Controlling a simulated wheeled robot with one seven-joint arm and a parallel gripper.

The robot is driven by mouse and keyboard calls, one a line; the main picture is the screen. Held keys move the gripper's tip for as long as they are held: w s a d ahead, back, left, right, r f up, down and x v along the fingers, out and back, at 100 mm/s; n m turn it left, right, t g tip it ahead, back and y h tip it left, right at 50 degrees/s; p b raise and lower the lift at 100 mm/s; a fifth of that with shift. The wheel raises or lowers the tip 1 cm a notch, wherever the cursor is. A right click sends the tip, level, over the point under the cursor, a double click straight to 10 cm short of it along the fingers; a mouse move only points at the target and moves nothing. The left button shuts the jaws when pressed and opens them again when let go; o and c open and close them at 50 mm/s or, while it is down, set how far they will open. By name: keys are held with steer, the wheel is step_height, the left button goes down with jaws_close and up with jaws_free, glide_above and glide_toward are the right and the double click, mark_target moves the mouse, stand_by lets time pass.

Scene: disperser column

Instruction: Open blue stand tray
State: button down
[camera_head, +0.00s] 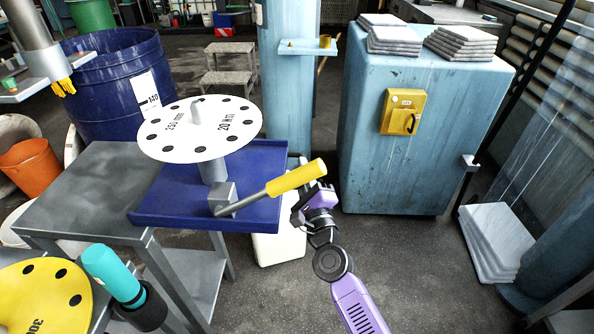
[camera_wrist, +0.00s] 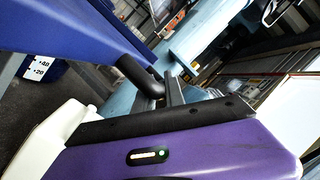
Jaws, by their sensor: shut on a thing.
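The dark blue stand tray (camera_head: 165,205) sits on the grey table, under a white disc (camera_head: 200,128) on a grey post. The tray reaches past the table's right edge. My gripper (camera_head: 303,198) is at the tray's right side, just beyond the yellow-handled lever (camera_head: 296,178). In the wrist view the tray's blue side (camera_wrist: 75,30) fills the upper left. A dark curved handle (camera_wrist: 138,75) comes out from it to my fingers (camera_wrist: 165,92), which are shut on it. The yellow grip partly hides this contact in the head view.
A white canister (camera_head: 280,245) stands on the floor below the tray. A pale blue column (camera_head: 288,100) rises behind, and a blue cabinet (camera_head: 430,150) stands to the right. A yellow disc (camera_head: 40,300) and teal-handled tool (camera_head: 112,275) are front left. Floor right of the tray is open.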

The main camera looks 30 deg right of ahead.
steer(key=shift+f, duration=0.1)
steer(key=c, duration=1.7)
jaws_free()
steer(key=v, duration=0.8)
steer(key=s+a+r+n+g+y+p, duration=0.1)
steer(key=s+a+n+y+p, duration=0.15)
steer(key=s+n, duration=0.6)
steer(key=s+a+n+y+p, duration=0.25)
steer(key=s+n, duration=0.35)
steer(key=s, duration=0.6)
steer(key=s+a+r+n+g+p, duration=0.1)
steer(key=s+a+r+n+p, duration=0.2)
steer(key=s+n, duration=0.3)
steer(key=s+a+r+n+g+y+p, duration=0.1)
steer(key=s+a+r+n+g+p, duration=0.1)
steer(key=s+r+n, duration=0.4)
steer(key=s+n, duration=0.1)
steer(key=s, duration=0.4)
steer(key=shift+a+r+g+p, duration=0.3)
steer(key=shift+a+r+p, duration=0.05)
steer(key=shift+a+p, duration=0.05)
